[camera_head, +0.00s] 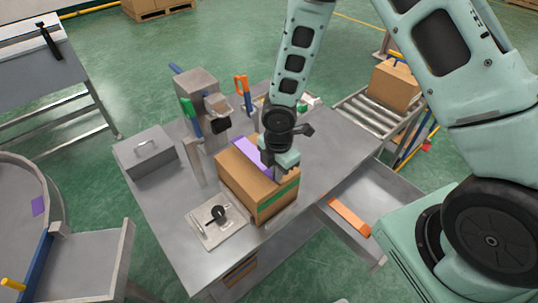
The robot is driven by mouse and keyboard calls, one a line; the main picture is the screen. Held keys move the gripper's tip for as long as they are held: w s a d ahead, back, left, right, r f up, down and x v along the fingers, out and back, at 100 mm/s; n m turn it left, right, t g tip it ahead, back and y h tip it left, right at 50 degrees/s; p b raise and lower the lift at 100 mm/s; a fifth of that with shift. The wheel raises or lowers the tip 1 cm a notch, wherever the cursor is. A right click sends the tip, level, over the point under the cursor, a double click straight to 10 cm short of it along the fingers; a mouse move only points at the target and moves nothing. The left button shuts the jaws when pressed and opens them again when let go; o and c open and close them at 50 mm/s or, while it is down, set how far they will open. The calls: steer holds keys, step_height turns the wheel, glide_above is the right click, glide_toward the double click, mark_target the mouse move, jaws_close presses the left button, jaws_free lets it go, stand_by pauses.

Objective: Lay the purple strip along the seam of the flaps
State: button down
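A purple strip (251,155) lies over the top of a brown cardboard box (235,184) on the metal table. The strip runs from the box's far left edge toward my gripper, roughly along the middle of the top. My gripper (277,173) points down at the near right part of the box top, over or at the strip's near end. Its fingertips and the strip's near end are hidden, so I cannot tell whether it holds the strip. The flap seam is not clearly visible. A green band (280,197) crosses the box's near right side.
The table (160,220) also bears a grey lidded box (146,153), a crimping machine (203,110) with a green handle, and a plate with a black knob (217,213). An open drawer (345,215) holds an orange item. A roller conveyor (365,115) with a carton stands at the right.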

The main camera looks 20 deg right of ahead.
steer(key=shift+w+f, duration=0.15)
steer(key=shift+w, duration=0.3)
steer(key=shift+f+b, duration=1.55)
steer(key=shift+f, duration=0.05)
steer(key=c, duration=1.6)
jaws_free()
steer(key=shift+o, duration=0.2)
steer(key=shift+r, duration=0.2)
step_height(320, 180, up, 17)
